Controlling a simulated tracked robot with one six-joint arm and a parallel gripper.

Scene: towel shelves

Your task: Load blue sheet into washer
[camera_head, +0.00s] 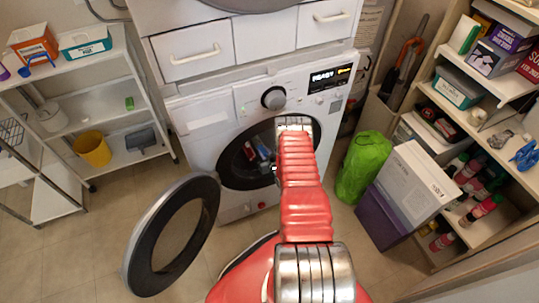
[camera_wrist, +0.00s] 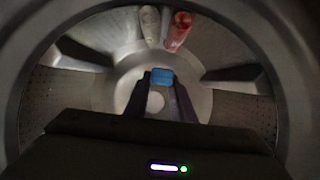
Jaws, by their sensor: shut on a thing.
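The white washer (camera_head: 215,135) stands ahead with its round dark door (camera_head: 140,245) swung open to the left. My arm reaches to the opening, and its end is hidden behind the arm in the head view. In the wrist view my gripper (camera_wrist: 161,90) is inside the metal drum (camera_wrist: 100,85). Its two dark fingers are shut on a small blue sheet (camera_wrist: 162,76) at their tips. The sheet is in front of the drum's back wall; I cannot tell whether it touches the wall.
A red item (camera_wrist: 179,30) and a pale one (camera_wrist: 150,25) lie in the drum beyond the fingers. A green bag (camera_head: 365,165) and a white box (camera_head: 415,185) on a purple one stand right of the washer. Shelves (camera_head: 115,90) flank both sides.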

